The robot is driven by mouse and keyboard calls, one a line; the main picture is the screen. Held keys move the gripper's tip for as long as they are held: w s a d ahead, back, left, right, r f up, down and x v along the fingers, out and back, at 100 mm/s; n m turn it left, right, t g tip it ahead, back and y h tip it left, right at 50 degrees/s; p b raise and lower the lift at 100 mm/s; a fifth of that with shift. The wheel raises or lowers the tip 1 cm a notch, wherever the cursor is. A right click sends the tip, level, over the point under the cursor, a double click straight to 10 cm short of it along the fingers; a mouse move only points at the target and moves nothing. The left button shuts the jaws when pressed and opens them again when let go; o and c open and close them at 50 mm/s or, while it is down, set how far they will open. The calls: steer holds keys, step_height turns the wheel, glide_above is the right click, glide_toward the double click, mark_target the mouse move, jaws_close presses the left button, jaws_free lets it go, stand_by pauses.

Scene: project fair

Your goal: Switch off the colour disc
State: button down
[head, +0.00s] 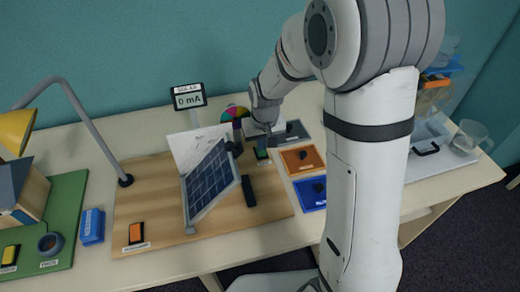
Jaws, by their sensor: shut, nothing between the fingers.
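The colour disc (236,112) stands upright at the back of the wooden board, with several coloured sectors. A dark post in front hides its lower part. A small switch with a green rocker (262,154) sits on the board just in front of the disc, near my gripper. Its on or off position is too small to tell. My gripper (273,148) is shut and empty, pointing down close beside and above this switch. I cannot tell whether it touches it. Whether the disc is spinning does not show.
A tilted solar panel (210,182) and white card stand left of my gripper. The solar meter (188,98) reads 0 mA. An orange switch (136,232) sits at the board's front left. Orange (289,154) and blue (305,203) plates with black knobs lie right. A lamp (95,130) arches left.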

mark_target(263, 154)
steer(key=shift+f+b, duration=0.75)
steer(key=shift+f, duration=0.15)
stand_by(0.7)
steer(key=shift+r, duration=0.1)
steer(key=shift+r+p, duration=2.3)
steer(key=shift+r, duration=1.15)
steer(key=s+d+r, duration=0.3)
steer(key=s+r, duration=0.1)
steer(key=s, duration=0.3)
steer(key=s+d+r+m, duration=0.1)
steer(key=s+d+r, duration=0.3)
steer(key=s, duration=0.3)
steer(key=s+d+r+m+t, duration=0.1)
steer(key=s+d+r, duration=0.2)
steer(key=s, duration=0.3)
steer(key=shift+s+d+r, duration=0.15)
steer(key=shift+s+r, duration=0.25)
steer(key=shift+r, duration=0.35)
